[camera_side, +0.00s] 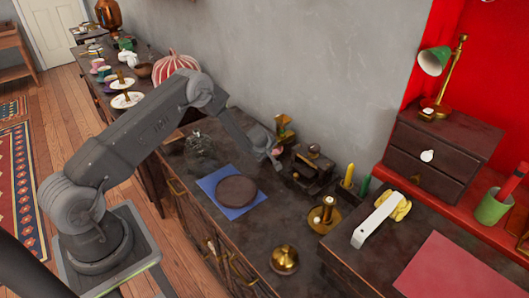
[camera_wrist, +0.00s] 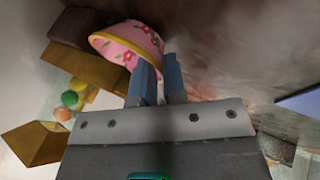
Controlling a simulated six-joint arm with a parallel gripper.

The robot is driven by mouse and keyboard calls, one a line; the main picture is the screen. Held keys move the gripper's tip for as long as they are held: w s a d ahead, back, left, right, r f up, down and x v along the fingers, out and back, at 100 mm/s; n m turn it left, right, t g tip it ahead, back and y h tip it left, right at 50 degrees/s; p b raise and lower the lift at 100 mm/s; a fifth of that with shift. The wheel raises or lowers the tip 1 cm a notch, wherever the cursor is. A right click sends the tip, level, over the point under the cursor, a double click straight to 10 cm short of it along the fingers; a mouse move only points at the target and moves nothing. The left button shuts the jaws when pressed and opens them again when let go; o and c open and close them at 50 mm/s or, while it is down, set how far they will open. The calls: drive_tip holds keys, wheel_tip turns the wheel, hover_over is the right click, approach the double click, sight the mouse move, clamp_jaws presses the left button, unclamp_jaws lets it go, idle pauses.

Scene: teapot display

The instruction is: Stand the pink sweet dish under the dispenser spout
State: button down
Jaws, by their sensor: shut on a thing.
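The pink sweet dish (camera_wrist: 128,42) has a yellow rim and red flowers. In the wrist view it is tilted at my fingertips, its wall between the two fingers. My gripper (camera_wrist: 160,72) is shut on it. In the side view the dish (camera_side: 277,151) is a small pink patch by my gripper (camera_side: 275,162), close to the wall. A dark block-shaped thing with brass parts (camera_side: 313,166), perhaps the dispenser, stands just right of my gripper. In the wrist view, brown and golden blocks (camera_wrist: 85,68) and coloured balls (camera_wrist: 68,98) lie left of the dish. I cannot make out the spout.
A round brown disc (camera_side: 236,190) lies on a blue mat (camera_side: 213,181) on the dark counter. A glass piece (camera_side: 200,144) is behind it.

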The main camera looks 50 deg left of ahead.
drive_tip(key=shift+f, duration=0.25)
idle(0.5)
drive_tip(key=c, duration=1.1)
unclamp_jaws()
drive_tip(key=s+d+r+m+t+h, duration=0.15)
drive_tip(key=s+d+r+m, duration=0.35)
drive_tip(key=r, duration=0.6)
drive_tip(key=s+d+r+m+h, duration=0.15)
drive_tip(key=s+d+r, duration=0.25)
drive_tip(key=d+r, duration=0.45)
drive_tip(key=s+d+r+m+t+h, duration=0.15)
drive_tip(key=s+d+r, duration=0.25)
drive_tip(key=r, duration=0.9)
drive_tip(key=s+d+r+m+g, duration=0.1)
drive_tip(key=s+d+r+m, duration=0.2)
drive_tip(key=s, duration=0.4)
drive_tip(key=s+d+r+m+g, duration=0.1)
drive_tip(key=s+d+r+m, duration=0.25)
drive_tip(key=s, duration=0.25)
drive_tip(key=s+a+m+g, duration=0.1)
drive_tip(key=s+m, duration=0.3)
drive_tip(key=s, duration=0.8)
drive_tip(key=shift+s+a+f+y, duration=0.3)
drive_tip(key=shift+a+y, duration=0.05)
